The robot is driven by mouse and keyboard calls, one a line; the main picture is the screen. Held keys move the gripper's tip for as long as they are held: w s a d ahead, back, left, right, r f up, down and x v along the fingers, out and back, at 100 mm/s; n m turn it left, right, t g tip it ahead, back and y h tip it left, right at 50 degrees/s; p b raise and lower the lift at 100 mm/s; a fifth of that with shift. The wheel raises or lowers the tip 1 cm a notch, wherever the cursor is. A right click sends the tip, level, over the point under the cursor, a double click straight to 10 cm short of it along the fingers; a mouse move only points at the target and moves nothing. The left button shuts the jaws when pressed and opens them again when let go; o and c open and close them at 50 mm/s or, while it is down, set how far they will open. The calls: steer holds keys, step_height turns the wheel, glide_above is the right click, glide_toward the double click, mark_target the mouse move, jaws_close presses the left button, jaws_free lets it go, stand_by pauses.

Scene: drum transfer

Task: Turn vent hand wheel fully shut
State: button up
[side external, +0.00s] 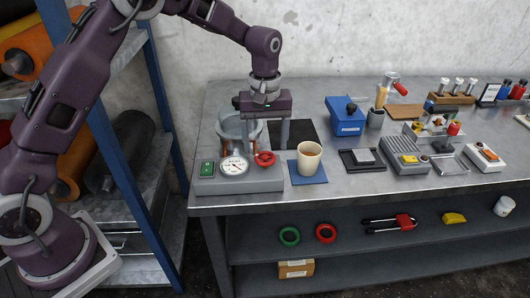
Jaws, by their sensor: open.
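A red hand wheel (265,159) sits on the front right of a grey drum unit (210,186) at the left end of the bench. I take it for the vent wheel; its turn position is too small to tell.
A cream cup (309,160) stands on a blue mat (307,178) close right of the wheel. A blue box (346,118), a black tray (362,160) and several small tools stand farther right. The bench front edge (350,193) is clear. A rack with rolls is at the left.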

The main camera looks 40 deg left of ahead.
mark_target(265, 156)
step_height(265, 156, down, 4)
steer(key=shift+r, duration=0.1)
steer(key=c, duration=1.4)
steer(key=shift+o, duration=0.2)
steer(key=shift+m, duration=0.4)
steer(key=m, duration=0.5)
steer(key=shift+m, duration=0.4)
steer(key=m, duration=0.6)
steer(key=shift+m, duration=0.3)
